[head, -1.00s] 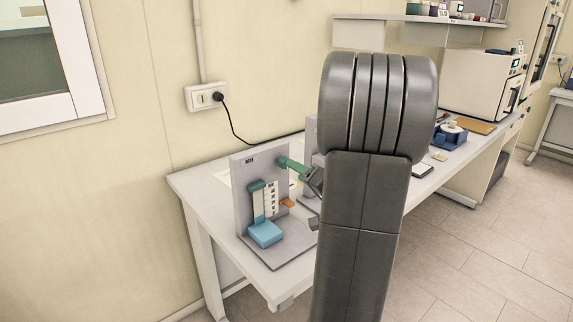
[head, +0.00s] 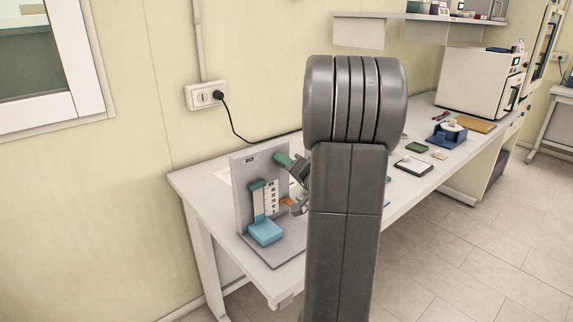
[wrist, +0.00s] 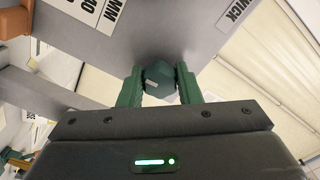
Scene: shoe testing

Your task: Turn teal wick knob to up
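The teal wick knob (wrist: 160,82) is a dark teal, many-sided knob with a pale mark on its face. It sits on the grey upright panel (head: 243,205) of a test stand. In the wrist view my gripper (wrist: 159,86) has its two green fingers on either side of the knob, close against it, with no clear gap. A label reading WICK (wrist: 238,12) is on the panel, tilted in this view. In the head view the green fingers reach the upper part of the panel. There the knob is hidden by my gripper.
The stand also holds a light blue block (head: 265,233), a white scale strip (head: 265,202) and an orange part (head: 287,201). My arm covers the stand's right side. A black tablet (head: 413,166), blue holder (head: 446,137) and white oven-like box (head: 480,83) stand farther along the bench.

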